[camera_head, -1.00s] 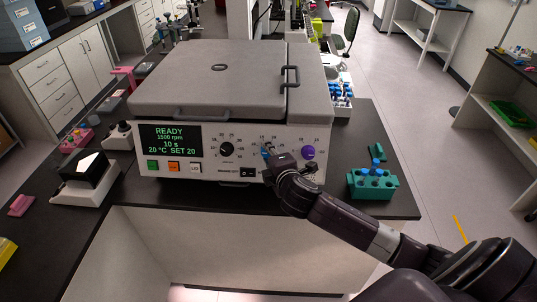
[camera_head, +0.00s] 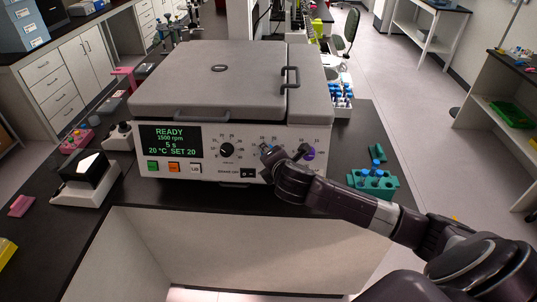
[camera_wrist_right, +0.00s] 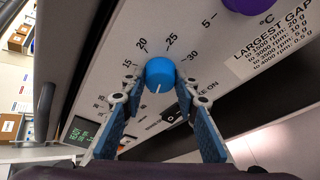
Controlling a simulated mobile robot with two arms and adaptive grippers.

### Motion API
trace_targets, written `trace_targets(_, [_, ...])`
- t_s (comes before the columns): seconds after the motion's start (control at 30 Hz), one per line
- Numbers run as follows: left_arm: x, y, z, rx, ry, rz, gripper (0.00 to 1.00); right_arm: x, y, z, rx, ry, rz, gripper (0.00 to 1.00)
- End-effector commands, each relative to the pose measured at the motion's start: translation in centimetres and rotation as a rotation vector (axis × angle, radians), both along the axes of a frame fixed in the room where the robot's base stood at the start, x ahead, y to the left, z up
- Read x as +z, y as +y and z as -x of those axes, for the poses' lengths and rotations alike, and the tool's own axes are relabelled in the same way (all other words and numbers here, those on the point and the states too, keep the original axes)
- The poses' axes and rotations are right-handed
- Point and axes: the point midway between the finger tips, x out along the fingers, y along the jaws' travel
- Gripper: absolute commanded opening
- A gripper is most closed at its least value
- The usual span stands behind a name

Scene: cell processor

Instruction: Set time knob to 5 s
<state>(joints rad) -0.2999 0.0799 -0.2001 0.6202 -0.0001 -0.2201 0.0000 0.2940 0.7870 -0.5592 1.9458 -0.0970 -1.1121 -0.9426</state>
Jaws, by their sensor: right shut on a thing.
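The grey cell processor (camera_head: 205,80) stands on the black bench, with its lid closed. Its green-lettered display (camera_head: 171,138) reads READY, 1500 rpm, 5 s, 20 °C SET 20. The time knob is the blue knob (camera_wrist_right: 160,73) on the front panel, with a white pointer line and numbers such as 20, 25 and 30 around it. In the head view my gripper mostly hides it. My right gripper (camera_head: 268,152) is at the panel, its blue-padded fingers on both sides of the blue knob in the wrist view, shut on it. My left gripper is not in view.
A black knob (camera_head: 227,150) lies left of the blue one and a purple knob (camera_head: 308,152) right of it, close to my wrist. Green, orange and white buttons sit under the display. A teal tube rack (camera_head: 372,183) stands on the bench at the right.

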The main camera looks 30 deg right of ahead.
Motion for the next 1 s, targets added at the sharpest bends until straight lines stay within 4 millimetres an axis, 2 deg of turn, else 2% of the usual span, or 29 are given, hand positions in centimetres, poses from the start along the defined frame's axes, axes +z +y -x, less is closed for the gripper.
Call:
trace_targets(0.23, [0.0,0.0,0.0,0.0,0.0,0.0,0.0,-0.2,0.1,0.1,0.001,0.005,-0.001,0.04])
trace_targets(0.27, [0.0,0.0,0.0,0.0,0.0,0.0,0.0,-0.2,0.1,0.1,0.001,0.005,-0.001,0.29])
trace_targets(0.4, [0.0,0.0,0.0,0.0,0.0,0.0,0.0,-0.2,0.1,0.1,0.0,0.003,-0.001,0.45])
trace_targets(0.77, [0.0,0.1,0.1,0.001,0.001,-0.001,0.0,0.1,0.1,0.3,0.001,0.0,-0.001,0.46])
trace_targets(0.87, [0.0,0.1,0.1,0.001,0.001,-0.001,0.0,0.5,0.4,1.1,0.002,0.001,-0.001,0.46])
trace_targets(1.0, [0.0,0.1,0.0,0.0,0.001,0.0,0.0,1.7,1.0,3.1,0.004,0.001,0.0,0.46])
